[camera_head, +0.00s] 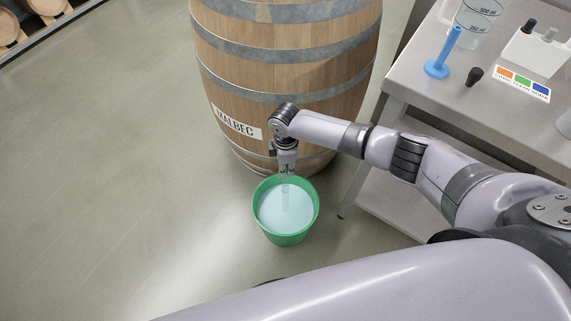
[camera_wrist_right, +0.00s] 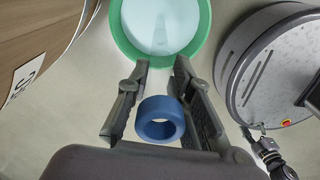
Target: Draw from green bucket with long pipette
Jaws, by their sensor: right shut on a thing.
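The green bucket (camera_head: 273,236) stands on the floor in front of the barrel and holds pale blue liquid. My right gripper (camera_head: 286,171) is above the bucket, pointing down. It is shut on the long pipette, whose clear tube (camera_head: 286,190) hangs over and appears to reach into the liquid. In the right wrist view, a blue ring-shaped end (camera_wrist_right: 160,118) sits between the fingers of my right gripper (camera_wrist_right: 160,90), with the green bucket (camera_wrist_right: 199,40) beyond. What looks like my left gripper (camera_wrist_right: 262,150) shows small at the lower right; its fingers are unclear.
A wooden barrel (camera_head: 280,75) labelled MALBEC stands right behind the bucket. A steel table (camera_head: 420,80) at the right carries a blue stand (camera_head: 437,68), a dark stopper (camera_head: 474,77), a beaker (camera_head: 470,25) and a colour card (camera_head: 522,84). Floor to the left is free.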

